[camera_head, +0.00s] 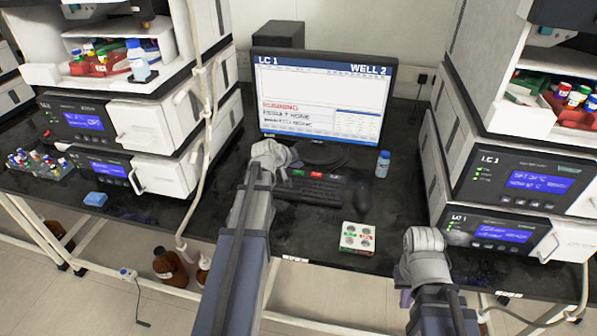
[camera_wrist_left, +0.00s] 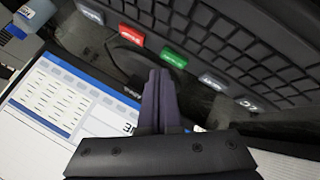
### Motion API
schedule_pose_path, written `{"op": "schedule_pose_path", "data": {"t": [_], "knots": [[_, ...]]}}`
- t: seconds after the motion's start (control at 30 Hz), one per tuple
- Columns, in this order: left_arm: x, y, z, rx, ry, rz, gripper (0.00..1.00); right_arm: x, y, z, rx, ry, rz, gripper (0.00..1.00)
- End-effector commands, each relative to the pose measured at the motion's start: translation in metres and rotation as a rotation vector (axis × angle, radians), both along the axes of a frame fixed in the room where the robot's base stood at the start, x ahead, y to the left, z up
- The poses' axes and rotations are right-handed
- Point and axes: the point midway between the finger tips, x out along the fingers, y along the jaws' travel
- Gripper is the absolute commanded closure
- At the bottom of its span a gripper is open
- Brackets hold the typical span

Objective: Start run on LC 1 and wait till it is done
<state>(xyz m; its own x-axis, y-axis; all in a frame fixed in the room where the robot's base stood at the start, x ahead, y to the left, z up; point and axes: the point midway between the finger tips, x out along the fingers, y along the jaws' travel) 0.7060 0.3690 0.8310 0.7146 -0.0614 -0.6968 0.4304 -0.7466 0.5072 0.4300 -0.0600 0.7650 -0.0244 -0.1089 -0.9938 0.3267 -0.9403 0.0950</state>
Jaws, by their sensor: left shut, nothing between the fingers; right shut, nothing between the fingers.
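The monitor (camera_head: 320,95) reads "LC 1" and "WELL 2", with red text that looks like "RUNNING" and "RESULT NONE" below it. The black keyboard (camera_head: 312,190) lies in front of it, with a red key (camera_head: 299,173) and a green key (camera_head: 317,176) along its far edge. My left gripper (camera_head: 291,160) is shut and empty over the keyboard's far left. In the left wrist view its fingertips (camera_wrist_left: 160,73) appear beside the green key (camera_wrist_left: 174,58); I cannot tell whether they touch.
A small white tray with round wells (camera_head: 358,238) sits on the black bench near the front edge. A mouse (camera_head: 361,195) lies beside the keyboard. Another instrument stack (camera_head: 85,122) stands at left, with a vial rack (camera_head: 40,165) before it.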

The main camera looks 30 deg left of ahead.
Motion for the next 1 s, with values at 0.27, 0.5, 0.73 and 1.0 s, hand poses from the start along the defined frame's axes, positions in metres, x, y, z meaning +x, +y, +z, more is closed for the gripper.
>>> {"op": "schedule_pose_path", "data": {"t": [0.27, 0.5, 0.73, 1.0], "knots": [[0.0, 0.0, 0.02, 0.0, 0.0, 0.0, 1.0, 0.0, 0.0, 0.02, 0.0, 0.0, 0.0, 1.0], [0.0, 0.0, 0.043, 0.0, 0.0, 0.0, 1.0, 0.0, 0.0, 0.043, 0.0, 0.0, 0.0, 1.0], [0.0, 0.0, 0.051, 0.0, 0.0, 0.0, 1.0, 0.0, 0.0, 0.051, 0.0, 0.0, 0.0, 1.0], [0.0, 0.0, 0.05, 0.0, 0.0, 0.0, 1.0, 0.0, 0.0, 0.05, 0.0, 0.0, 0.0, 1.0]]}}
